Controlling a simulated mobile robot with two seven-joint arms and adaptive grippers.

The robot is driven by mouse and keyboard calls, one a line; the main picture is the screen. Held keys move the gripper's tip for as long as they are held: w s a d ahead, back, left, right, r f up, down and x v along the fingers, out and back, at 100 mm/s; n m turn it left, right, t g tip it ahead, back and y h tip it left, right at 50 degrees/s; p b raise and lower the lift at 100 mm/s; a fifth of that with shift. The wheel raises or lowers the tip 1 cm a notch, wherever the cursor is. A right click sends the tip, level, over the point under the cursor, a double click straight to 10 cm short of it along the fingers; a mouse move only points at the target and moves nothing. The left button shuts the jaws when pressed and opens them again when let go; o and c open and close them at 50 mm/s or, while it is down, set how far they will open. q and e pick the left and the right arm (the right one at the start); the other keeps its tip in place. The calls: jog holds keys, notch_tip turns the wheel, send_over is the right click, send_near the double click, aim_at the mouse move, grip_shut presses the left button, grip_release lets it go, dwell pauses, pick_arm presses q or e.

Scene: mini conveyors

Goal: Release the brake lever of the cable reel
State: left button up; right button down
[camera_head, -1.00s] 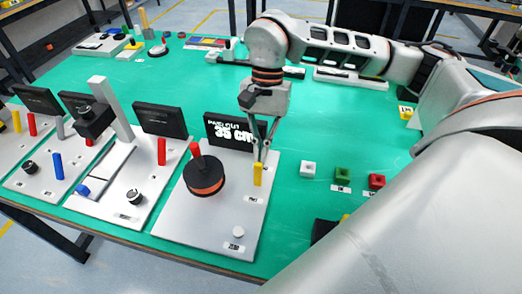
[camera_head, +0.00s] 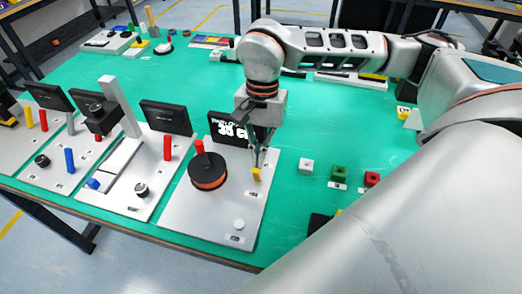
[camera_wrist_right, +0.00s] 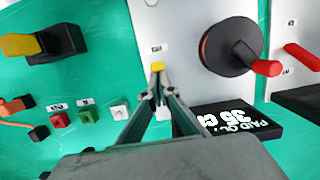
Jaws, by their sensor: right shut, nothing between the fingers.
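The cable reel (camera_head: 208,174) is a black drum with an orange band and an upright red handle, on a light grey plate (camera_head: 190,220). The yellow brake lever (camera_head: 256,174) is at the plate's right side and looks short and tilted. My right gripper (camera_head: 258,160) is shut and empty, pointing down, with its fingertips right at the lever. In the right wrist view the fingertips (camera_wrist_right: 157,97) are close beside the yellow lever (camera_wrist_right: 157,66); whether they touch cannot be told. The display (camera_head: 230,129) behind the reel reads about 35 cm. My left gripper is out of view.
White (camera_head: 306,165), green (camera_head: 339,173) and red (camera_head: 372,179) small blocks stand right of the plate. A white knob (camera_head: 239,224) is at the plate's front. Other plates with red (camera_head: 168,147) and blue (camera_head: 70,160) levers stand left.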

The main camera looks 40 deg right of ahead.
jog(key=shift+s+a, duration=0.25)
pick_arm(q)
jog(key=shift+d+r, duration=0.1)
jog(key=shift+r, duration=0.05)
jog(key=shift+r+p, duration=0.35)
pick_arm(e)
jog(key=shift+s+a+r, duration=0.3)
jog(key=shift+s+a, duration=0.2)
jog(key=shift+a, duration=0.1)
